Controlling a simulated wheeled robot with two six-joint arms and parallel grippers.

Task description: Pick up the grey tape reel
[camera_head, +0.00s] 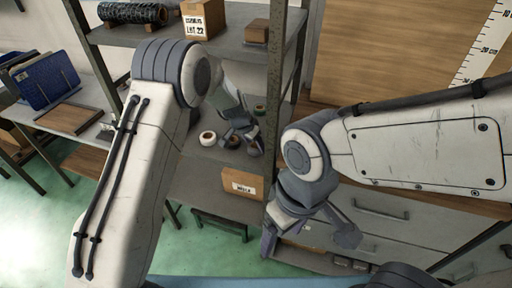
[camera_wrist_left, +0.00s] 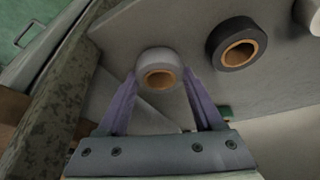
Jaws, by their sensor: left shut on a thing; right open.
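The grey tape reel (camera_wrist_left: 158,62), with a tan core, sits between the fingers of my left gripper (camera_head: 246,143), which is shut on it at the shelf board. In the head view the fingers mostly hide this reel. In the left wrist view a black tape reel (camera_wrist_left: 222,50) lies up and to the right, apart from the fingers. My right gripper (camera_head: 308,232) is open and empty, in front of the drawers at the lower right.
A white reel (camera_head: 207,138) lies on the same shelf, left of the gripper. A labelled carton (camera_head: 242,184) stands below. A shelf post (camera_head: 276,90) rises right of the left gripper. Another box (camera_head: 203,18) stands on the upper shelf.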

